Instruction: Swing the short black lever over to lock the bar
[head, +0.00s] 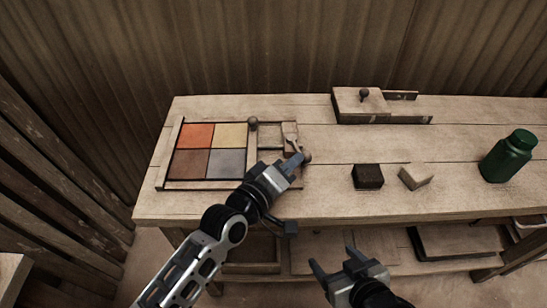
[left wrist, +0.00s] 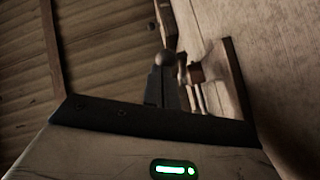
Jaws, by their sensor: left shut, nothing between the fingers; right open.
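The tile press is a wooden frame (head: 215,184) on the left of the bench. It holds orange (head: 196,135), yellow (head: 230,135), brown (head: 189,163) and grey (head: 227,162) tiles. A wooden bar runs along its right side, with a round dark knob (head: 253,123) at the far end. Another knob (head: 307,157) is at the right, beside my left gripper (head: 294,158). That gripper is shut and empty; the left wrist view shows a round knob (left wrist: 165,58) at its tips. I cannot clearly make out the short black lever. My right gripper (head: 331,259) is open and empty before the bench.
A dark block (head: 368,176) and a pale block (head: 415,175) lie right of the press. A green bottle (head: 509,156) stands at the far right. A wooden box (head: 360,107) with a knob sits at the back.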

